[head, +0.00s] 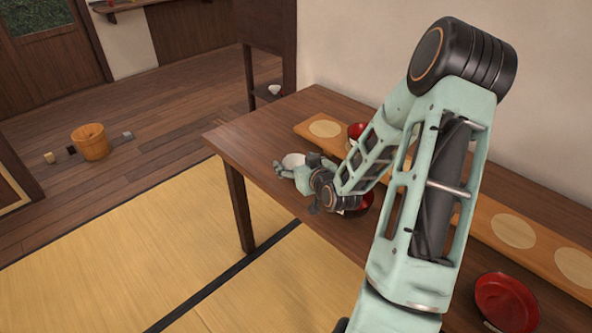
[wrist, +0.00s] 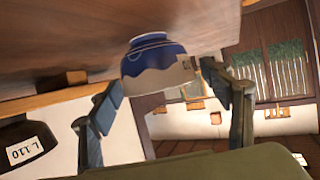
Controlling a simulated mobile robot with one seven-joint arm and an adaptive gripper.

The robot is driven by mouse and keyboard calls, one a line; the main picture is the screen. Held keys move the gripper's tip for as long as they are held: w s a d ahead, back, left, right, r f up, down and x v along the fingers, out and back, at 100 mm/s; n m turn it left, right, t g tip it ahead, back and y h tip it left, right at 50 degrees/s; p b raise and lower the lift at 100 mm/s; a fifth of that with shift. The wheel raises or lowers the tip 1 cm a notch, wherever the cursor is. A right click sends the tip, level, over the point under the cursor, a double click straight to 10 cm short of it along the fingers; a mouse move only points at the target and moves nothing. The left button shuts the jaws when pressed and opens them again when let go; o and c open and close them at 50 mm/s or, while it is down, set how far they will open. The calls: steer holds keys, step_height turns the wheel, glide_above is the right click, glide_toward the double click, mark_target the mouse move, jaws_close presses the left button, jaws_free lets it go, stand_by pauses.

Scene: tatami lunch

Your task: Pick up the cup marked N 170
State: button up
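A blue cup (wrist: 143,66) with a pale band or label on one side is ahead of my gripper (wrist: 163,82) in the wrist view, in the gap between its two fingers. The fingers are spread, and I see a gap between the cup and the right finger. Any marking on the cup is too small to read. In the head view, a pale cup (head: 293,160) stands near the table's far-left edge, right at my gripper (head: 296,166); it is probably the same cup. A dark vessel (wrist: 20,138) at the wrist view's lower left has a label reading L 110.
A red bowl (head: 364,203) stands close by my wrist, partly hidden by my arm. Another red bowl (head: 357,130) stands on the long wooden board (head: 460,215) along the wall. A red dish (head: 506,303) is at the near right. The table's left edge (head: 222,152) is near the gripper.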

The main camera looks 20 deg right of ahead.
steer(key=c, duration=1.2)
steer(key=shift+o, duration=0.2)
steer(key=shift+r, duration=0.1)
steer(key=shift+r+p, duration=0.45)
steer(key=shift+r, duration=0.15)
step_height(320, 180, up, 3)
steer(key=shift+f+p, duration=0.15)
steer(key=shift+p, duration=0.65)
steer(key=s+a+r+p, duration=0.4)
steer(key=s+r+p, duration=0.2)
steer(key=shift+a+r+p, duration=0.25)
steer(key=shift+r+p, duration=0.1)
steer(key=shift+r, duration=0.05)
